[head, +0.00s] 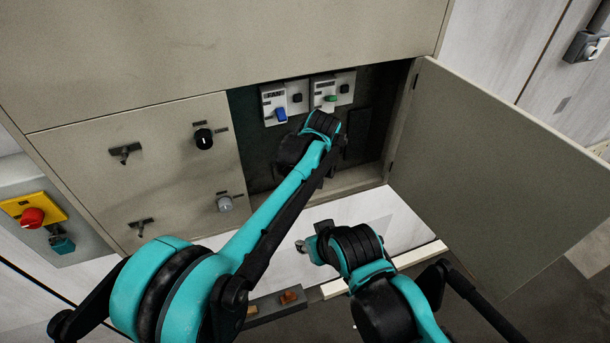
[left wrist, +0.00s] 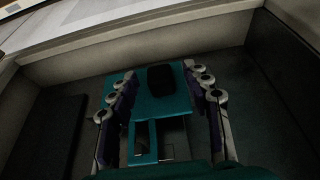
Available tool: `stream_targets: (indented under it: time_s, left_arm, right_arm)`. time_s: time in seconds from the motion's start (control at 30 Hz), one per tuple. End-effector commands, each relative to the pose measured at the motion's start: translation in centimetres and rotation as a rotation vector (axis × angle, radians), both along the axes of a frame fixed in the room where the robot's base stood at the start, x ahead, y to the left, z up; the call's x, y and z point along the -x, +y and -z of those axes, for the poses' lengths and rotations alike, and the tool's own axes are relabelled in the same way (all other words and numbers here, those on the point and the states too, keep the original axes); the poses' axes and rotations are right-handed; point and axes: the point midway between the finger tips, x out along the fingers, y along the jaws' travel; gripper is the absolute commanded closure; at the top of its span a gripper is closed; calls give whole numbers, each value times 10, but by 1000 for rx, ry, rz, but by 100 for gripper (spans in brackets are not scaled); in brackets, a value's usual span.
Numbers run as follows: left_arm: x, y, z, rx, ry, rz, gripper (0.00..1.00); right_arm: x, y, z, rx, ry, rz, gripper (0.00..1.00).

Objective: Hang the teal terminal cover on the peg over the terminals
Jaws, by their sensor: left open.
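In the left wrist view a teal cover (left wrist: 158,107), a flat plate with a window-like opening low in it, lies between the fingers of my left gripper (left wrist: 160,98). The fingers are open, one on each side of it. A black block (left wrist: 160,78) shows against its upper part; I cannot tell whether this is the peg or whether the cover hangs on it. In the head view my left gripper (head: 292,152) is inside the open cabinet bay, mostly behind my own arm, which hides the cover and terminals. My right gripper (head: 305,246) is outside, below the bay; its fingers are unclear.
The cabinet door (head: 500,170) stands open to the right. Two white switch units, one with a blue knob (head: 280,115) and one with a green knob (head: 330,98), sit high in the bay. The left panel (head: 150,165) carries several knobs and handles. A red knob (head: 32,217) is at far left.

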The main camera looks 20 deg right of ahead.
Motion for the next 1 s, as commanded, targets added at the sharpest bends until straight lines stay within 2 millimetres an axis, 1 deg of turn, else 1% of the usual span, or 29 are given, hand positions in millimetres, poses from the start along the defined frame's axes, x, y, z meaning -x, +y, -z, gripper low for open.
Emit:
stream_targets:
  time_s: [0.3, 0.4, 0.5, 0.67, 1.0]
  left_arm:
    - [27, 1, -63, 0, 0, 1, 51]
    - [33, 1, -79, 0, 0, 1, 51]
    - [37, 1, -90, -1, 0, 1, 51]
    - [40, 2, -97, -1, 0, 0, 51]
    - [40, 2, -97, 0, 0, 0, 51]
  right_arm:
    - [0, 0, 0, 0, 0, 0, 60]
    - [0, 0, 0, 0, 0, 0, 60]
    - [0, 0, 0, 0, 0, 0, 60]
    - [0, 0, 0, 0, 0, 0, 60]
    - [0, 0, 0, 0, 0, 0, 60]
